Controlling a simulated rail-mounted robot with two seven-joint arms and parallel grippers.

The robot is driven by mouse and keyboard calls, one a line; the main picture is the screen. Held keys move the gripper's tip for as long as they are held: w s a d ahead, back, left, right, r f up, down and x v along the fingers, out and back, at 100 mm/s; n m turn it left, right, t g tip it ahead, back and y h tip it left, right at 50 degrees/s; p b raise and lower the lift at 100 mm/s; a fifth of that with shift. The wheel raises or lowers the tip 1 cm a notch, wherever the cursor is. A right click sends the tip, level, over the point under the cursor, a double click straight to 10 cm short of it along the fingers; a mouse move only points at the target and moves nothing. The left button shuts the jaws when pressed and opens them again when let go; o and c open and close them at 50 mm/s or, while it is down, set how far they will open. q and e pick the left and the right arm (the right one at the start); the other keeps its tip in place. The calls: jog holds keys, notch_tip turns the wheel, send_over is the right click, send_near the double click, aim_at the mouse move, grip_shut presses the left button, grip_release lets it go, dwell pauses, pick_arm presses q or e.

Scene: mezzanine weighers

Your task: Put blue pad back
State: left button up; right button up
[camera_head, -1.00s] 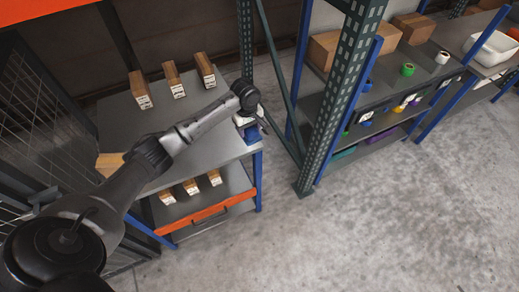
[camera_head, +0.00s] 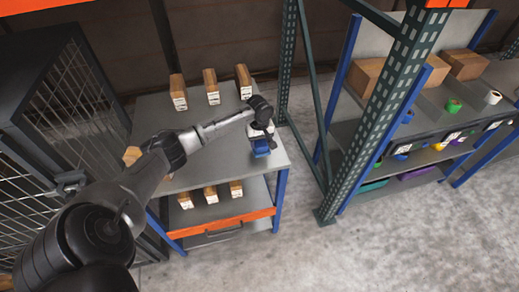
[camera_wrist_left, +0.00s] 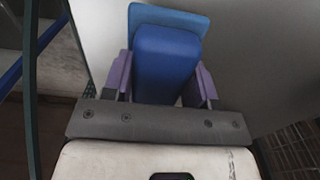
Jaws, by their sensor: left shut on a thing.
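The blue pad (camera_head: 261,146) is in my left gripper (camera_wrist_left: 163,82), over the right part of the grey table top of a bench with blue legs. In the left wrist view it shows as a dark blue block (camera_wrist_left: 165,55) between two purple fingers, with a wider, lighter blue flat part (camera_wrist_left: 168,17) at its far end. The fingers are shut on the block's sides. I cannot tell whether the pad touches the table top (camera_head: 215,152). My right gripper is not in view.
Three brown cartons (camera_head: 211,87) stand along the table's back, with more on the lower shelf (camera_head: 210,193). A dark mesh cage (camera_head: 60,110) is at left. A green perforated upright (camera_head: 375,125) stands right of the bench. Beyond it, shelves hold boxes and tape rolls (camera_head: 453,106).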

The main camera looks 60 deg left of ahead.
pick_arm(q)
jog(key=shift+f+b, duration=0.65)
jog(key=shift+f, duration=1.45)
jog(key=o, duration=0.9)
jog(key=shift+f, duration=0.1)
